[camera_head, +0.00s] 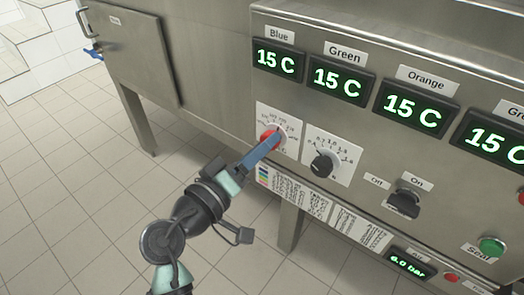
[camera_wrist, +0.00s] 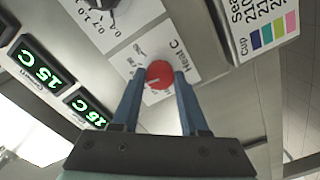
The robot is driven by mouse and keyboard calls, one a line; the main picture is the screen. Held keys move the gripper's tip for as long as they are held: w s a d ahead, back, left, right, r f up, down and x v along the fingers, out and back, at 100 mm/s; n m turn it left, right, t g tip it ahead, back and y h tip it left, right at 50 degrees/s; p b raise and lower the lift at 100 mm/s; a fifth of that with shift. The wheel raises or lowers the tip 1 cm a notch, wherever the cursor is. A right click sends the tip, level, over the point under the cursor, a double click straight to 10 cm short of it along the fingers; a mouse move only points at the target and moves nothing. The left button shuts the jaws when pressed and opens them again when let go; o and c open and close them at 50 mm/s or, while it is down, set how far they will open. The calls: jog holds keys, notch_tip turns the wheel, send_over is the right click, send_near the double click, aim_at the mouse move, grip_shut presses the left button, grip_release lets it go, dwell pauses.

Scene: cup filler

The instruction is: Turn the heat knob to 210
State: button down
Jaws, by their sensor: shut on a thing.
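The heat knob is a red round knob (camera_head: 268,139) on a white dial plate (camera_head: 290,122) at the left of the steel machine's front. The wrist view shows the red knob (camera_wrist: 159,75) beside the printed words "Heat C". My gripper (camera_head: 272,138) reaches the knob from the lower left. In the wrist view its two blue fingers (camera_wrist: 157,78) are on either side of the knob, shut on it. The fingers hide part of the dial scale, and I cannot read the setting.
A black knob (camera_head: 323,165) on a second dial plate is just right of the heat knob. Further right are a black Off/On switch (camera_head: 405,200) and a green button (camera_head: 491,246). Green displays (camera_head: 277,58) reading 15 C run above. Tiled floor is open at left.

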dwell(0.3)
jog(key=shift+c, duration=2.1)
grip_release()
jog(key=p+v, duration=0.3)
jog(key=v, duration=1)
jog(key=shift+p, duration=0.3)
